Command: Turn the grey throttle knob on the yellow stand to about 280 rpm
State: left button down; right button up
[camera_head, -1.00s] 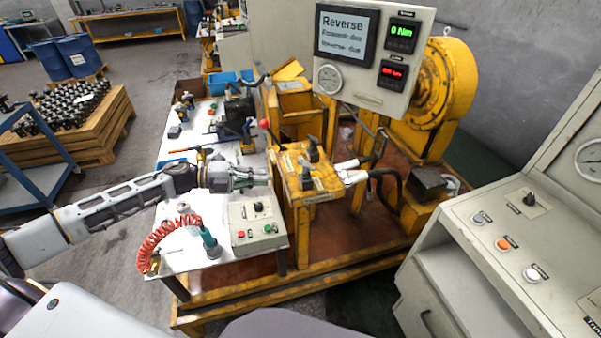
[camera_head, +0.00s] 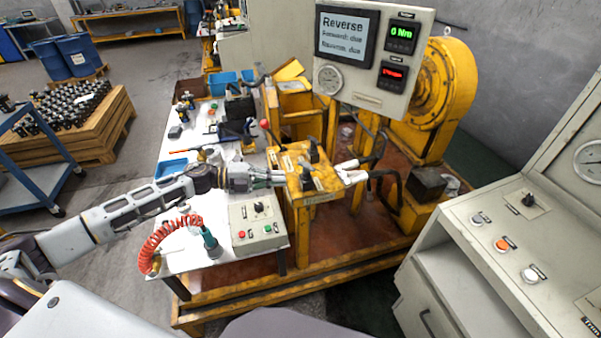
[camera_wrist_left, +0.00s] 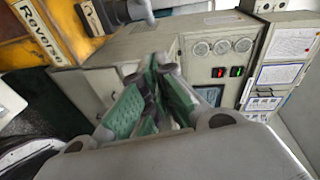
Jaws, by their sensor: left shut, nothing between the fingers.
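The yellow stand (camera_head: 318,190) stands at the middle in the head view, with small dark levers (camera_head: 308,178) and pale labels on top. I cannot tell the grey throttle knob apart from the other dark parts there. My left gripper (camera_head: 284,178) reaches in from the left, its tips at the stand's left side; contact is unclear. It is shut and empty; its green-padded fingers (camera_wrist_left: 152,95) show together in the left wrist view. That view shows the stand's corner (camera_wrist_left: 45,35) with a "Reverse" label and a dark handle (camera_wrist_left: 92,18). My right gripper is not in view.
A panel (camera_head: 370,50) above the stand reads "Reverse" and "0 Nm"; its red digits (camera_head: 393,73) are too small to read surely. A grey button box (camera_head: 257,222) and a red coiled hose (camera_head: 160,238) lie near my left arm. A grey console (camera_head: 500,240) stands right.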

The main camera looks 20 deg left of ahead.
aim_at(306, 168)
pick_arm(q)
jog(key=w+d+f+p, duration=0.1)
jog(key=w+d, duration=0.4)
jog(key=w, duration=0.1)
jog(key=shift+d+f+p, duration=0.2)
jog(key=shift+d+p, duration=0.1)
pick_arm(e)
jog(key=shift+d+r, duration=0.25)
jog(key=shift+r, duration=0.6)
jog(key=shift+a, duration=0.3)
